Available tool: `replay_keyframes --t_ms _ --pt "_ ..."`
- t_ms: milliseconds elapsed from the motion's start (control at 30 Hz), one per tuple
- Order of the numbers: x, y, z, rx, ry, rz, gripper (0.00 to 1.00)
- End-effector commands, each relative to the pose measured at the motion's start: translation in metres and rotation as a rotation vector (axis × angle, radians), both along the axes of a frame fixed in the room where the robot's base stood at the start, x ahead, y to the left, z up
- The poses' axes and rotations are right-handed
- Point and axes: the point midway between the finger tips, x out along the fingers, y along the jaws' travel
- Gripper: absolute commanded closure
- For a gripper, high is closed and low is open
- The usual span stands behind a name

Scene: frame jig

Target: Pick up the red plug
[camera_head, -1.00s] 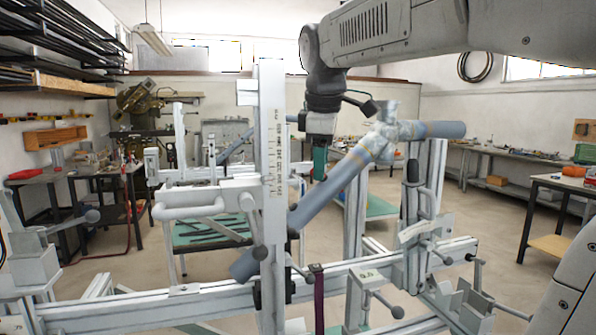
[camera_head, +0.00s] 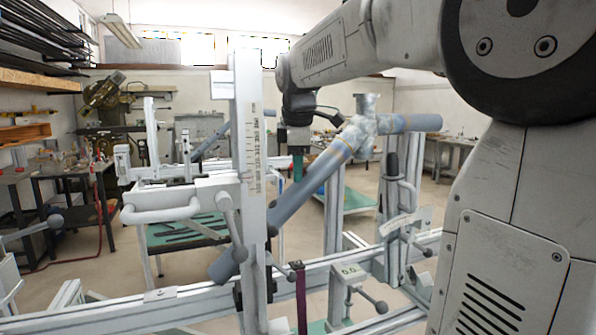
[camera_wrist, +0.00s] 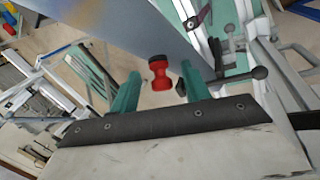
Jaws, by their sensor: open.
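The red plug (camera_wrist: 159,72) shows in the wrist view as a short red piece with a dark top and a narrower waist. It appears between the two green fingers of my gripper (camera_wrist: 160,80), near the edge of a large grey tube (camera_wrist: 130,35). The fingers are apart, and I see no contact with the plug. In the head view my gripper (camera_head: 298,167) points down beside the slanted grey tube (camera_head: 310,184) of the frame jig. The plug cannot be made out in the head view.
A white upright post (camera_head: 249,150) with a scale stands left of my gripper. A lower rail (camera_head: 190,293) with clamps and handles crosses the front. A dark lever (camera_wrist: 187,85) shows close to the right finger in the wrist view. Benches stand behind.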

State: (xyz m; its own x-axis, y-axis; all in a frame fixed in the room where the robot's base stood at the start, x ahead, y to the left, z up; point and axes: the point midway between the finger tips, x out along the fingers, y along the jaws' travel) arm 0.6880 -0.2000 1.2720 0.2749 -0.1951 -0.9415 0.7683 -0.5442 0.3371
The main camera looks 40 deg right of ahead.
Motion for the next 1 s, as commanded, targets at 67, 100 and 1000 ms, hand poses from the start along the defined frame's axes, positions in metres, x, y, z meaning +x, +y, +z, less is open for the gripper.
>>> replay_keyframes --t_ms 67,100,1000 --pt "0.000 0.000 0.000 0.000 0.000 0.000 0.53" --pt "0.000 0.000 0.000 0.000 0.000 0.000 0.59" --pt "0.000 0.000 0.037 -0.003 -0.005 0.000 1.00"
